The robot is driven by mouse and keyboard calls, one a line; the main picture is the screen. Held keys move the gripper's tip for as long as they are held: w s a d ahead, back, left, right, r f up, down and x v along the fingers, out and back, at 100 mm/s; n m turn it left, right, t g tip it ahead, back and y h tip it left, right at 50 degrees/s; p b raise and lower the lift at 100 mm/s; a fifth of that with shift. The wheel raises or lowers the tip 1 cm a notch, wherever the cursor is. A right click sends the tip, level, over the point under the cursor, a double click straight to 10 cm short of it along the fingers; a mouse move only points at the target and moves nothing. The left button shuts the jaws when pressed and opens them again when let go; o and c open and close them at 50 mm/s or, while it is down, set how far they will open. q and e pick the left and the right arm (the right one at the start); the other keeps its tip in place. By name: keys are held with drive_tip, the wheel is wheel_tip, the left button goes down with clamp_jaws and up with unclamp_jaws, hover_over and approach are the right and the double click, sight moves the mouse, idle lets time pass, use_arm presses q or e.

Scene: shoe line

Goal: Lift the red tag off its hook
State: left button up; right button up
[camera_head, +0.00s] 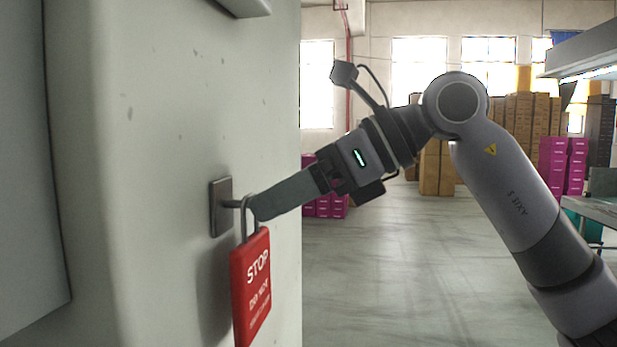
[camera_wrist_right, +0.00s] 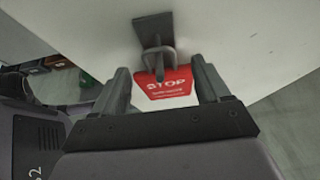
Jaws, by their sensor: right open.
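The red tag (camera_head: 252,290) with white STOP lettering hangs by a grey metal loop from a hook (camera_head: 230,204) on a small dark plate on the pale cabinet wall. My right gripper (camera_head: 262,208) reaches in from the right, its fingertips beside the loop at the top of the tag. In the right wrist view, the gripper (camera_wrist_right: 160,85) is open, with one finger on each side of the tag (camera_wrist_right: 165,84) and its loop. I cannot tell whether either finger touches the loop. The hook and its plate (camera_wrist_right: 154,30) show above the tag. My left gripper is not in view.
The pale cabinet (camera_head: 170,120) fills the left side of the head view, close to my fingertips. Stacked brown boxes (camera_head: 435,170) and magenta boxes (camera_head: 562,165) stand far behind. A grey table (camera_head: 592,208) is at the right. Open floor (camera_head: 400,275) lies between.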

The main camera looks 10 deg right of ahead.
sight(252, 196)
drive_tip(key=shift+x, duration=1.9)
drive_tip(key=c, duration=1.1)
drive_tip(key=shift+c, duration=0.2)
drive_tip(key=shift+r+p, duration=0.15)
drive_tip(key=shift+p, duration=0.2)
drive_tip(key=shift+r+p, duration=0.55)
drive_tip(key=shift+r, duration=0.1)
